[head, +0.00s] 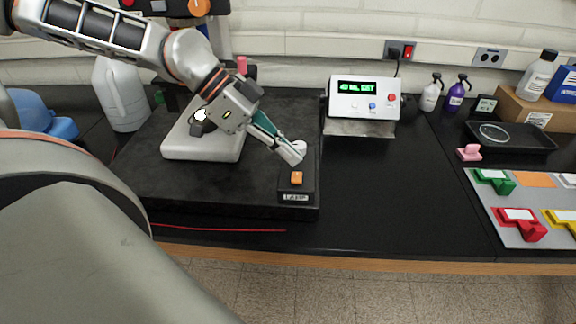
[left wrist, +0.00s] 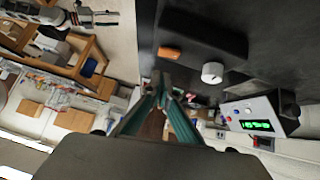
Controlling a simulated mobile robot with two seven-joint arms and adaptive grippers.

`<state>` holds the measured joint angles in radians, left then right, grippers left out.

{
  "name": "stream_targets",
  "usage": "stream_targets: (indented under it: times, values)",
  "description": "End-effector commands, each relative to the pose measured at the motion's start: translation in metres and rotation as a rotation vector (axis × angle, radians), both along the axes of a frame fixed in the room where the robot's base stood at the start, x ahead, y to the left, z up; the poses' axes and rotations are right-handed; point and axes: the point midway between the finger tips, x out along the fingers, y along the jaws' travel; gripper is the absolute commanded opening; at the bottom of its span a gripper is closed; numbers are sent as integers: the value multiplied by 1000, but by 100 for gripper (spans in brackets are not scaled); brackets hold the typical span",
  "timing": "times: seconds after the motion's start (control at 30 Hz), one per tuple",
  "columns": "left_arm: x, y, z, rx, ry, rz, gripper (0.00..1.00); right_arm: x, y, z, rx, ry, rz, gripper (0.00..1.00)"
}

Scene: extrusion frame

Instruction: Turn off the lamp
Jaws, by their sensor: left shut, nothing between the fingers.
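A black lamp box (head: 297,189) with a "LAMP" label sits at the front right of a black platform (head: 200,198). It has an orange switch (head: 297,178) near the label and a round white knob (head: 300,147) behind it. In the left wrist view the orange switch (left wrist: 170,53) and white knob (left wrist: 212,72) both show. My left gripper (head: 298,154) is shut and empty; its tips are close to the knob and above the switch in the head view. I cannot tell whether the tips touch the box. My right gripper is not in view.
A white display unit (head: 361,103) with green text stands behind and right of the platform. A white block (head: 205,140) lies under my left arm. Bottles, a black tray (head: 512,136) and colored holders (head: 525,225) are at the right. The black tabletop (head: 385,200) between is clear.

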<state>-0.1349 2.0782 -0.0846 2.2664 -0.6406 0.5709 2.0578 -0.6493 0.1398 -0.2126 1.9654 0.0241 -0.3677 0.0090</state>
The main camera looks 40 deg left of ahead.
Motion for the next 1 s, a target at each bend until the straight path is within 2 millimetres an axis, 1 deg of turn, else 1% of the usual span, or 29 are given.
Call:
stream_targets:
  times: [0.03, 0.1, 0.2, 0.3, 0.7, 0.77, 0.9, 1.0]
  values:
    - [-2, -1, -9, -4, 6, 0, 0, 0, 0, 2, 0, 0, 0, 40]
    - [-3, -1, -18, -4, 5, 1, 0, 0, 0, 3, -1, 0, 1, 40]
    - [-4, -1, -26, -2, 5, 0, 0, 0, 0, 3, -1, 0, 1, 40]
    - [-4, -2, -31, -3, 3, 1, 0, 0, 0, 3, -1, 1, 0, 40]
    - [-4, -1, -33, -1, 2, 1, 0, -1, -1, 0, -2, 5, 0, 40]
    - [-4, -1, -35, -1, 2, 1, 0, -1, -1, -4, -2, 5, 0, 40]
    - [-4, -1, -45, 1, 2, 0, 0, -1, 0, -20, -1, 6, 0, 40]
    - [-5, -1, -41, -1, 4, 0, 0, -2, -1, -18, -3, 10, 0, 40]
